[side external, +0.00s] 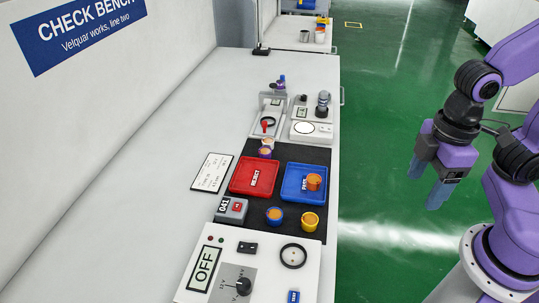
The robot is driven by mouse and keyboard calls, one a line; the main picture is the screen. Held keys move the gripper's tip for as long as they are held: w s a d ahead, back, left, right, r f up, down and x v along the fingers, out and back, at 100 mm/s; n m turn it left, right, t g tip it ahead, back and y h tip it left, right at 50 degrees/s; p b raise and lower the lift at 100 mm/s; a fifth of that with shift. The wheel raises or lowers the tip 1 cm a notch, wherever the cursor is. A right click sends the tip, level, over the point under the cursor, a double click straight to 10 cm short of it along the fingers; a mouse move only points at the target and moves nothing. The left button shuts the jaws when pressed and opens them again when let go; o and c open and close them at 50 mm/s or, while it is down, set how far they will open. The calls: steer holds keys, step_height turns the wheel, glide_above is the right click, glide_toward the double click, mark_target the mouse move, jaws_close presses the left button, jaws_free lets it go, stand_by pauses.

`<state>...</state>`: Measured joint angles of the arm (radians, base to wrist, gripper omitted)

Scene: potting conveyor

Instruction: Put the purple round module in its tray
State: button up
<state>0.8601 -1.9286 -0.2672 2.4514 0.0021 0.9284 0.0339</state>
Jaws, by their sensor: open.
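The purple round module (265,153) has an orange top and stands on the dark mat (305,154), just behind the red tray. The red tray (240,187) is labelled REJECT and looks empty. The blue tray (291,193), whose label is partly covered and seems to read PASS, stands to its right with an orange round module (314,183) in it. My gripper (428,184) is open and empty. It hangs in the air over the green floor, to the right of the bench and well apart from the modules.
A blue (275,216) and a yellow module (309,222) stand in front of the blue tray. A counter box (231,210), a control panel (263,270) reading OFF and test fixtures (312,131) surround the mat.

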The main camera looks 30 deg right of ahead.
steer(key=w+a+r+m, duration=0.3)
steer(key=w+a+m, duration=0.4)
steer(key=w, duration=0.6)
steer(key=m, duration=1.4)
glide_above(265, 152)
step_height(265, 152, down, 4)
steer(key=f, duration=1.2)
steer(key=shift+w+d, duration=0.2)
steer(key=shift+s+a+f, duration=0.1)
steer(key=shift+s+f, duration=0.05)
steer(key=shift+f, duration=2.5)
steer(key=shift+c, duration=0.3)
steer(key=c, duration=1.2)
